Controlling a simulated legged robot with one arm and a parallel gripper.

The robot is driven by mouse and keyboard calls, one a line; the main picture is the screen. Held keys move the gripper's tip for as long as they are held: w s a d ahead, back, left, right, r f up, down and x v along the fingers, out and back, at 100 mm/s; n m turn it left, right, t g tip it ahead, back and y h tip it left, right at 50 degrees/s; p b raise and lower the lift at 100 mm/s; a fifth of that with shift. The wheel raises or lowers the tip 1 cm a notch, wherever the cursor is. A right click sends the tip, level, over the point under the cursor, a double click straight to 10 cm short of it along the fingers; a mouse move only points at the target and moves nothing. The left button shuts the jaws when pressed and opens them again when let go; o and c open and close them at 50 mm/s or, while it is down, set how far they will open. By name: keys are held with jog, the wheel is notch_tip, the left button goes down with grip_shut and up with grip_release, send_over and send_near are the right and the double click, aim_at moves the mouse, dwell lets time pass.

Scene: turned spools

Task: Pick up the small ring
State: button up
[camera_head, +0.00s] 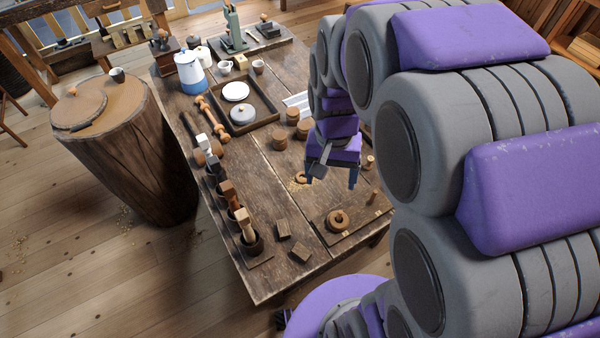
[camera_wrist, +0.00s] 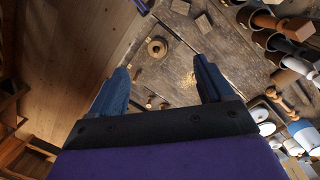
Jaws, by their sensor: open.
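A small wooden ring (camera_head: 301,177) lies on the workbench by a patch of wood shavings, right beside my gripper's left fingertip in the head view. I cannot make it out in the wrist view. A larger, thicker wooden ring (camera_head: 338,220) lies on a flat board nearer the bench's front; it also shows in the wrist view (camera_wrist: 157,47). My gripper (camera_head: 331,181) points down over the bench, with its fingers wide apart and nothing between them.
The board (camera_head: 358,232) also carries a peg (camera_head: 374,196). Turned wooden cylinders (camera_head: 280,140) stand behind the gripper. A row of spindles in dark cups (camera_head: 252,243) lines the left edge, with wooden blocks (camera_head: 283,228) nearby. A tray (camera_head: 262,121) with dishes lies farther back.

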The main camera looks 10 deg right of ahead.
jog(key=w+d+f+m, duration=0.3)
jog(key=w+f, duration=0.3)
jog(key=w, duration=0.6)
jog(key=m+t+b, duration=0.1)
jog(key=m+b, duration=0.2)
jog(key=m, duration=0.1)
send_over(302, 174)
jog(key=s, duration=0.1)
jog(key=f, duration=2.5)
jog(key=shift+a+f, duration=0.1)
jog(key=shift+a, duration=0.1)
jog(key=shift+d+f, duration=0.2)
jog(key=shift+f, duration=0.25)
jog(key=f, duration=0.1)
jog(key=f+b, duration=0.1)
jog(key=f, duration=0.1)
jog(key=f+b, duration=0.1)
jog(key=f, duration=0.1)
jog(key=shift+s+a, duration=0.15)
jog(key=shift+a, duration=0.25)
jog(key=shift+d, duration=0.2)
jog(key=shift+c, duration=0.7)
jog(key=shift+a, duration=0.1)
jog(key=c, duration=1)
jog(key=shift+o, duration=0.2)
